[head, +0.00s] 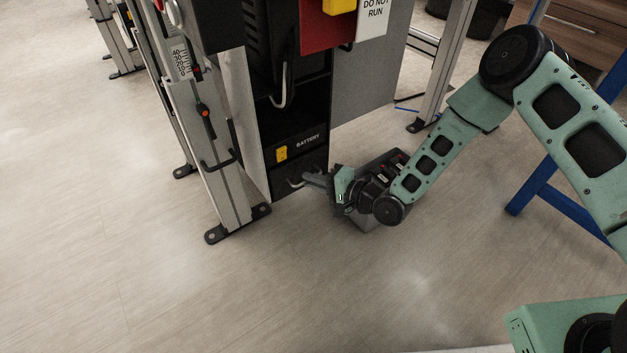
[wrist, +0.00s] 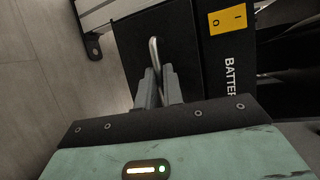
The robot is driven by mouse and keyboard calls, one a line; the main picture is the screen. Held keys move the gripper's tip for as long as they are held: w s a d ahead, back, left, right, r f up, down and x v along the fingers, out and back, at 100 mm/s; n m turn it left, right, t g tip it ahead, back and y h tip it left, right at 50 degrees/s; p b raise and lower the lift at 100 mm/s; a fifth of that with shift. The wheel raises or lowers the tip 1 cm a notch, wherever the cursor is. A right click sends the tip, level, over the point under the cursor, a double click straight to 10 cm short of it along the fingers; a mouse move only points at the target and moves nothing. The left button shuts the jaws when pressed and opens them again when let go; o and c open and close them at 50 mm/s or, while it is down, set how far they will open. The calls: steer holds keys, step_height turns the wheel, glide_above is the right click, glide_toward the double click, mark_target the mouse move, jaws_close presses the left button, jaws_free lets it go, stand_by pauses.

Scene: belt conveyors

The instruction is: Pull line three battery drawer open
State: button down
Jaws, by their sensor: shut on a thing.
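The battery drawer has a black front (head: 285,190) low in the dark cabinet, under a panel marked BATTERY (head: 308,144) with a yellow switch label (head: 282,153). The drawer front (wrist: 180,28) also shows in the wrist view, beside that yellow label (wrist: 227,19). A grey bar handle (wrist: 153,48) stands out from the front. My gripper (wrist: 158,72) is shut on this handle, with its fingers on both sides of it. In the head view my gripper (head: 308,181) reaches the drawer from the right. I see no clear gap around the drawer front.
A grey box (head: 372,219) with dark, red-marked items stands behind my wrist, partly hidden. A metal post (head: 215,150) with a footed base stands left of the cabinet. A blue frame (head: 560,200) is at right. The floor in front is clear.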

steer(key=s+d+p, duration=0.4)
steer(key=s+d, duration=0.2)
steer(key=s, duration=0.4)
steer(key=shift+d+p, duration=0.4)
steer(key=c, duration=1.5)
jaws_free()
steer(key=shift+c, duration=0.2)
steer(key=p+v, duration=0.6)
steer(key=v, duration=1.1)
steer(key=shift+d, duration=0.2)
steer(key=shift+s+f, duration=0.1)
